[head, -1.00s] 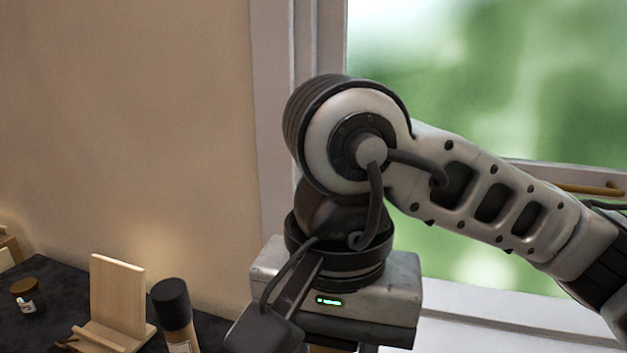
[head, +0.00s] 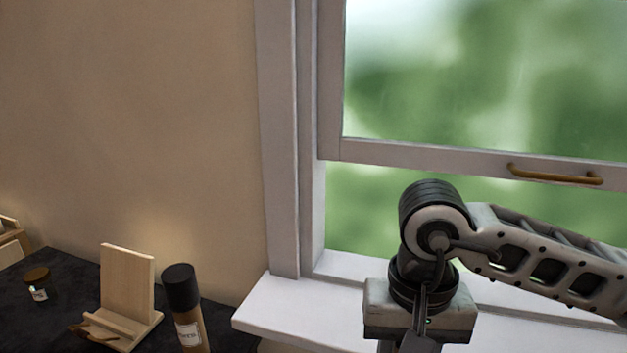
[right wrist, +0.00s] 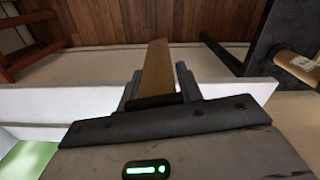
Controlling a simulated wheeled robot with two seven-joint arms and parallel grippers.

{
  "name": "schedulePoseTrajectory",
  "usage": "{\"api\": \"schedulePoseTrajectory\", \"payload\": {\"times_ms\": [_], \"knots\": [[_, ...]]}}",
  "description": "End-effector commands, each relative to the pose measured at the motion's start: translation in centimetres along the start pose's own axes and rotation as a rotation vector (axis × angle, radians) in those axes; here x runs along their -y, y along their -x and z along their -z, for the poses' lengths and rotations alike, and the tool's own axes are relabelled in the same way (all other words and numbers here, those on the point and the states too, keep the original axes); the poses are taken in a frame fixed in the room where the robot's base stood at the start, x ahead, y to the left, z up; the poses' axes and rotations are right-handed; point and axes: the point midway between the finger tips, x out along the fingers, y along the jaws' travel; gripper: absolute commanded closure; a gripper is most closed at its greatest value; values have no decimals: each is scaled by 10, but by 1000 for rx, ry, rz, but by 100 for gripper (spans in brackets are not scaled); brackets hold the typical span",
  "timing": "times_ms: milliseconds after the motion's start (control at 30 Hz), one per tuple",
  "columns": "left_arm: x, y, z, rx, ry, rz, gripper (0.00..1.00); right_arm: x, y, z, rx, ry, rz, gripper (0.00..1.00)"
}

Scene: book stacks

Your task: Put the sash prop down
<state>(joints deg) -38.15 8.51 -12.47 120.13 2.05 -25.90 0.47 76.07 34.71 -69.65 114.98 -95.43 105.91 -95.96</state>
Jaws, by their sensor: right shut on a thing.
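The sash prop (right wrist: 157,68) is a flat tan wooden piece in the right wrist view. My right gripper (right wrist: 159,88) is shut on it, with a dark finger on each side, and the prop sticks out beyond the fingertips. In the head view my right wrist is in front of the window sill (head: 270,305), and the fingers and prop are hidden or out of frame. The window sash (head: 440,161) is raised, with an open gap between its bottom rail and the sill. My left gripper is in neither view.
A dark tabletop (head: 60,310) at left holds a wooden stand (head: 127,280), a black-capped bottle (head: 185,310) and a small jar (head: 37,285). A brass handle (head: 555,174) is on the sash. Wooden floor (right wrist: 110,20) shows beyond the sill in the wrist view.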

Motion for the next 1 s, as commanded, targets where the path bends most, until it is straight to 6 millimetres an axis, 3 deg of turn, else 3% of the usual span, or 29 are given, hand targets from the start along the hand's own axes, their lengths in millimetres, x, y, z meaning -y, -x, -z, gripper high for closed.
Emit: {"api": "schedulePoseTrajectory", "payload": {"times_ms": [100,300,767,867,1000], "knots": [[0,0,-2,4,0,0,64,-38,-31,14,5,36,-4,89],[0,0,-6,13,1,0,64,-72,-58,22,1,100,0,89],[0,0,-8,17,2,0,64,-77,-64,23,1,115,3,89],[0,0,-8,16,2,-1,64,-76,-82,20,8,113,4,89],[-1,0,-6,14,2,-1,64,-76,-132,10,14,110,10,89]]}}
